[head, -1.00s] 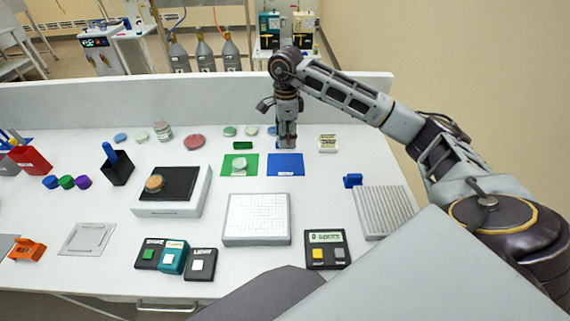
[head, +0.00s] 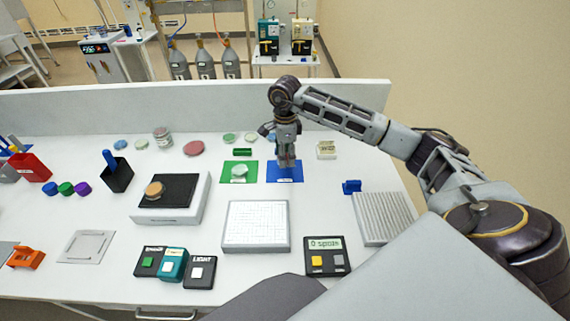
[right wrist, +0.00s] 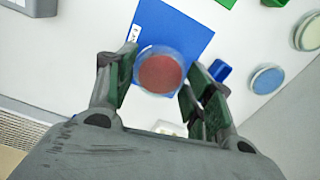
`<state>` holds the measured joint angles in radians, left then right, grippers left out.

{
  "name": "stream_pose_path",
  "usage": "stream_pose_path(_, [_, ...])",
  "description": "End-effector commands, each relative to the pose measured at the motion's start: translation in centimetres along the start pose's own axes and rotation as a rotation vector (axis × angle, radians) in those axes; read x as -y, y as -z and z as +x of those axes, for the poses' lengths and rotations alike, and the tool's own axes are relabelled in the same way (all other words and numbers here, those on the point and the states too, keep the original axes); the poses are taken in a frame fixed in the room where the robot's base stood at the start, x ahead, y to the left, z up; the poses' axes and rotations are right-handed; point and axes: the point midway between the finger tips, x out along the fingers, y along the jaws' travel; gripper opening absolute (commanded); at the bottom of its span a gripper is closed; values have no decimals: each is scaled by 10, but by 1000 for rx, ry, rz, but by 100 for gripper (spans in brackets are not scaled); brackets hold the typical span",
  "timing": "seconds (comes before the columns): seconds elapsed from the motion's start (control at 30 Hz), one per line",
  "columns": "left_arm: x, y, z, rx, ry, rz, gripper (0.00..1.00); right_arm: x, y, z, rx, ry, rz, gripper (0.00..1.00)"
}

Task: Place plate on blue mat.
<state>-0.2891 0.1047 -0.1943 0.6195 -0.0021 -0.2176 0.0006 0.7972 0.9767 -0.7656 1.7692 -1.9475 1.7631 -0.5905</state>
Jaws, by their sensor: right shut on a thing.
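The blue mat (head: 284,178) lies flat on the bench, right of the green mat (head: 228,171). My right gripper (head: 287,163) points straight down over the blue mat's back part. In the right wrist view, its fingers are shut on a round, clear-rimmed plate with a red face (right wrist: 160,73). The plate overlaps the blue mat (right wrist: 172,27) there; I cannot tell whether it touches it. In the head view the gripper hides the plate. My left gripper is not in view.
Several coloured dishes, including a red one (head: 194,148), lie along the back. A white grid block (head: 256,227) stands in front. A low back wall (head: 120,110) bounds the bench.

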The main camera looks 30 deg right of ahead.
Motion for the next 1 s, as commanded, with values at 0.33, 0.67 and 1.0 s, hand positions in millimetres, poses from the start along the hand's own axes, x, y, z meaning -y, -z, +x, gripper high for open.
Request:
stream_pose_path(0.33, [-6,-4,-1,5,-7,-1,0,0,0,10,1,0,-1,29])
stream_pose_path(0.67, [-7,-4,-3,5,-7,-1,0,0,0,23,0,-1,-2,29])
stream_pose_path(1.0, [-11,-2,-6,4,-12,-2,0,0,0,47,1,1,-1,29])
